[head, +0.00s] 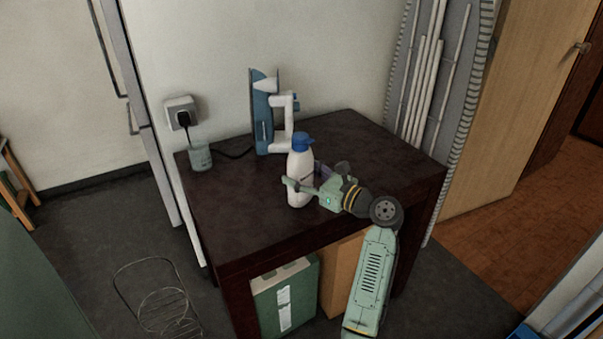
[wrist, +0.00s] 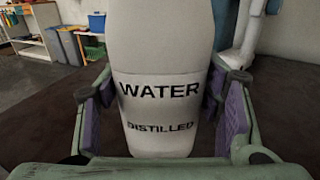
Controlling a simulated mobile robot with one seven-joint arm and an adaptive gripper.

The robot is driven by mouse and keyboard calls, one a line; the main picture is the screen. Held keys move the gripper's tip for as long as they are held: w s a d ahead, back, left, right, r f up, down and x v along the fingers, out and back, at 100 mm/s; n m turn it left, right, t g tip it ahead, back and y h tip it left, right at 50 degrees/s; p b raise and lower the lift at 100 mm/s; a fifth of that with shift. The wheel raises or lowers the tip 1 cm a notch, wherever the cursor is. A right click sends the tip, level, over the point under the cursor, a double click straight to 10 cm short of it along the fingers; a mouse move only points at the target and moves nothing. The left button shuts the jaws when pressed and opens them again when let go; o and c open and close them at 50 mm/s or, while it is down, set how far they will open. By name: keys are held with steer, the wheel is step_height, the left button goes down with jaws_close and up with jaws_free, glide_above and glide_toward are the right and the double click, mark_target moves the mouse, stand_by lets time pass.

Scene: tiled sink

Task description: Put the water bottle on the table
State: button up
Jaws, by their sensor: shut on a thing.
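The water bottle (head: 298,170) is white with a blue cap and is upright at the dark table (head: 235,210), near its middle front. In the wrist view the bottle (wrist: 165,60) fills the middle, with its "WATER DISTILLED" label facing my camera. My gripper (head: 302,188) is shut on the bottle, with one finger on each side of its lower body; my gripper's fingers (wrist: 163,112) also show in the wrist view. The bottle's base looks to be at or just above the tabletop; I cannot tell whether it touches.
A blue and white device (head: 267,115) stands behind the bottle. A small grey-green cup (head: 200,157) is at the table's left back corner, near a wall socket (head: 181,112) with a black cable. The table's left front and right back are clear. Boxes (head: 285,297) stand under the table.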

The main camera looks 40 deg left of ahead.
steer(key=o, duration=1.8)
steer(key=shift+c, duration=0.2)
steer(key=shift+d+r, duration=0.15)
steer(key=d+b, duration=0.1)
steer(key=d, duration=1)
steer(key=shift+d+b, duration=0.35)
steer(key=shift+d, duration=0.05)
